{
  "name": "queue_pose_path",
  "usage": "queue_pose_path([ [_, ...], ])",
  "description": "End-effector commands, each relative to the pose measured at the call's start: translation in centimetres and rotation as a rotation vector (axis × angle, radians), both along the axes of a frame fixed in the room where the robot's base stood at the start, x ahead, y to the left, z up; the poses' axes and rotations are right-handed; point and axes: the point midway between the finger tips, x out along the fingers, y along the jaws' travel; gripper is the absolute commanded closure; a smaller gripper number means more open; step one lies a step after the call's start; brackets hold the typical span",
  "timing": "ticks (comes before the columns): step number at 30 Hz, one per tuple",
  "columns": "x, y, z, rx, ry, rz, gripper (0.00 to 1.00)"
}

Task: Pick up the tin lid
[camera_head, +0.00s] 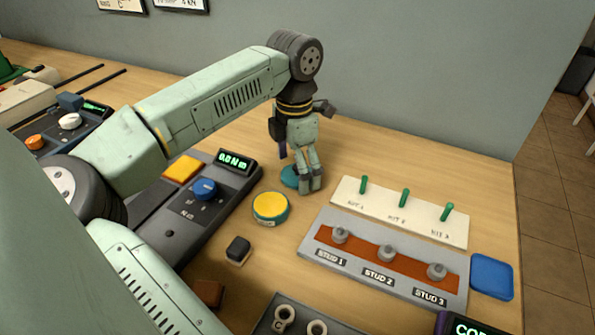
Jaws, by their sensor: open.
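A teal round disc, which looks like the tin lid (288,178), lies on the wooden bench behind the yellow-topped tin (270,207). My gripper (311,186) points down just to the right of the lid, with its fingers low over the bench. The fingers hide the lid's right part. The gripper is open and holds nothing that I can see. I cannot tell whether a finger touches the lid. The tin stands upright in front of the lid, with a small gap between them.
A white board with green pegs (399,209) and a grey stud block (325,253) lie to the right. A blue square pad (491,276) is at the bench's right end. A console with a display (195,210) is left. A small black block (238,249) sits in front.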

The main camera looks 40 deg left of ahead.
Motion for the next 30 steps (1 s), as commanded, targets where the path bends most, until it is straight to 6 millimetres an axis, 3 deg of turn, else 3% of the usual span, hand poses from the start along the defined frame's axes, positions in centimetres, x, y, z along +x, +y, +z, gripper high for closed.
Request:
queue_pose_path([
  [19, 0.0, -0.01, 0.01, -0.001, 0.001, -0.001, 0.54],
  [30, -0.01, -0.01, 0.57, -0.001, 0.001, -0.001, 0.55],
])
